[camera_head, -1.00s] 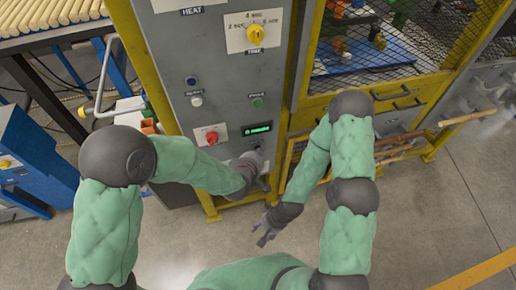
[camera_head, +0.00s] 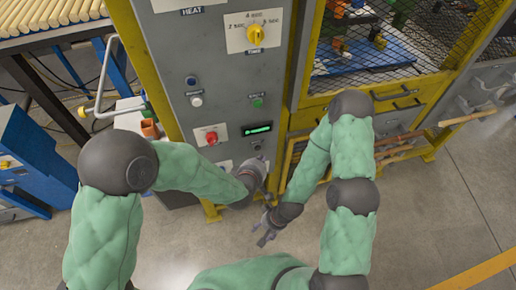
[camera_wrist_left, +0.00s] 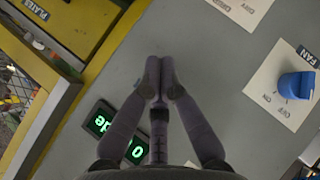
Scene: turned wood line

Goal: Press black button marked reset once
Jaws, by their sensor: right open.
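The grey control panel (camera_head: 225,80) stands in front of me. A small dark round button (camera_head: 191,81) sits on its upper left; its label is too small to read, so I cannot confirm it is the reset button. My left gripper (camera_head: 262,178) is at the panel's lower right, below the green-lit display (camera_head: 257,129). In the left wrist view its fingers (camera_wrist_left: 160,68) are together and empty, with the display (camera_wrist_left: 105,125) beside them. They hide part of the panel. My right gripper (camera_head: 265,237) hangs lower, open and empty, away from the panel.
The panel also carries a red knob (camera_head: 211,138), a white button (camera_head: 196,101), a green button (camera_head: 258,103) and a yellow dial (camera_head: 255,34). A blue fan knob (camera_wrist_left: 295,86) shows in the left wrist view. A yellow-framed mesh cage (camera_head: 375,50) stands at right.

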